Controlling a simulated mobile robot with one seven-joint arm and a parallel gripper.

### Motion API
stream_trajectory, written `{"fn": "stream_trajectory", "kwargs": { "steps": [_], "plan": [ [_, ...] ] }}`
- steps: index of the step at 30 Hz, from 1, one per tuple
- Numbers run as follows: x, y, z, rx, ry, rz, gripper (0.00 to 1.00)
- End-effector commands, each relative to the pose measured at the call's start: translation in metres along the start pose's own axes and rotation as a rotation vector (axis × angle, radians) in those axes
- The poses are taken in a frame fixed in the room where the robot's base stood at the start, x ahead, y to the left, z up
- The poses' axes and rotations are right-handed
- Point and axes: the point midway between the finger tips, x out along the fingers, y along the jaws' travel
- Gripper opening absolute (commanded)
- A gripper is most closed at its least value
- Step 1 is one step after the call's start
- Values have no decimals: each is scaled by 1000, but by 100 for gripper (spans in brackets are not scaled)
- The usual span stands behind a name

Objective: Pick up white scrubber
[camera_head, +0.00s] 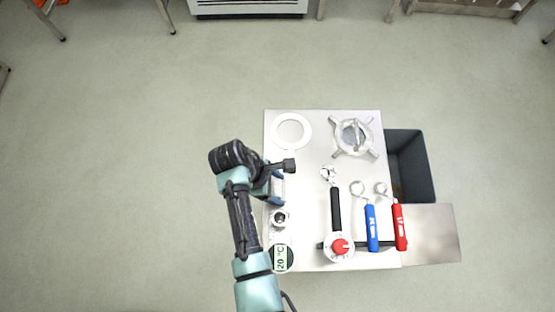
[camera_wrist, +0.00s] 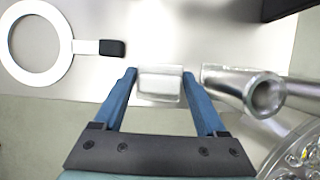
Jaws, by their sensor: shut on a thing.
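The white scrubber (camera_wrist: 160,84) shows in the wrist view as a small pale block between the two blue fingers. My gripper (camera_wrist: 163,80) is shut on it, with one fingertip at each side. In the head view my gripper (camera_head: 277,188) is over the left edge of the light tabletop (camera_head: 310,212), and my arm mostly hides the scrubber. I cannot tell whether the scrubber touches the table.
A white ring with a handle (camera_head: 306,121) lies behind my gripper. A metal pipe piece (camera_wrist: 245,92) stands close in front. A dark bin (camera_head: 427,165) stands right.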

Motion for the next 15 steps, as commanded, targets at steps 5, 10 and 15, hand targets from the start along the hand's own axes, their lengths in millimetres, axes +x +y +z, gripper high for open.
{"fn": "stream_trajectory", "kwargs": {
  "steps": [5, 10, 15],
  "plan": [
    [0, 0, 0, 0, 0, 0, 20],
    [-12, 1, 5, 1, 0, 3, 20],
    [-43, 2, 18, 2, 1, 6, 20]
  ]
}}
